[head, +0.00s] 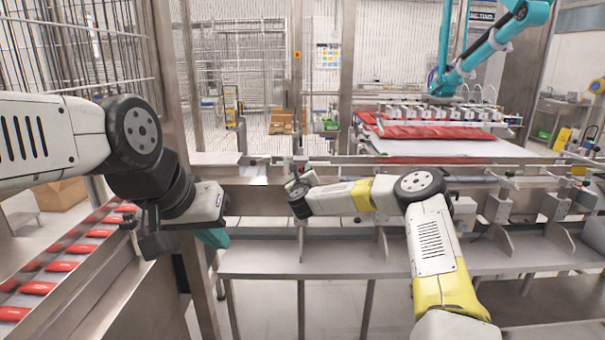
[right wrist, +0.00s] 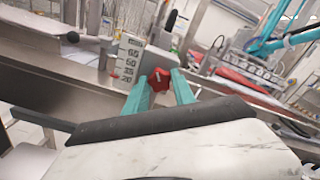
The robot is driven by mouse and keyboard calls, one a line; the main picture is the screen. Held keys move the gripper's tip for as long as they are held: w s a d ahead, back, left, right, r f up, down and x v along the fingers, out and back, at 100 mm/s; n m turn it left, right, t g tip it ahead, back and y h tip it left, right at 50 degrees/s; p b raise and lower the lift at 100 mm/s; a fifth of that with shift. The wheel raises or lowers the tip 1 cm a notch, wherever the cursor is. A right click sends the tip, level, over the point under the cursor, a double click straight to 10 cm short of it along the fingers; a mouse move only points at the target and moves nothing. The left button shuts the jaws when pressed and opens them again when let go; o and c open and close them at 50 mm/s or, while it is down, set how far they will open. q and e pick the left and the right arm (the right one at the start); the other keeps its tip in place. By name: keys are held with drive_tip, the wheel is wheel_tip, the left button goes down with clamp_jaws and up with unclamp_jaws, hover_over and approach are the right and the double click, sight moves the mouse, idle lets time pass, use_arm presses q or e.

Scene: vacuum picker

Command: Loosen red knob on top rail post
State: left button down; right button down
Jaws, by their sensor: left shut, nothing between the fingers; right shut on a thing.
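The red knob (right wrist: 158,80) shows in the right wrist view, next to a post with a numbered scale plate (right wrist: 128,58). My right gripper (right wrist: 160,86) has its teal fingers on either side of the knob and is shut on it. In the head view my right gripper (head: 298,183) is at the rail post near the middle, and I cannot make out the knob there. My left gripper (head: 213,238) is shut and empty, pointing down at the left, away from the post.
A steel rail (head: 345,183) with several brackets runs across the front, above a grey shelf (head: 300,262). A conveyor with red packs (head: 60,267) is at the left. A teal picker arm (head: 480,52) stands over a table of red packs at the back.

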drive_tip(key=n, duration=0.5)
drive_tip(key=shift+n, duration=0.3)
drive_tip(key=n, duration=1.1)
drive_tip(key=shift+n, duration=0.4)
drive_tip(key=n, duration=0.6)
drive_tip(key=shift+f, duration=0.1)
drive_tip(key=c, duration=1)
unclamp_jaws()
drive_tip(key=shift+c, duration=0.2)
drive_tip(key=shift+s, duration=0.15)
drive_tip(key=s, duration=0.7)
drive_tip(key=shift+s, duration=0.3)
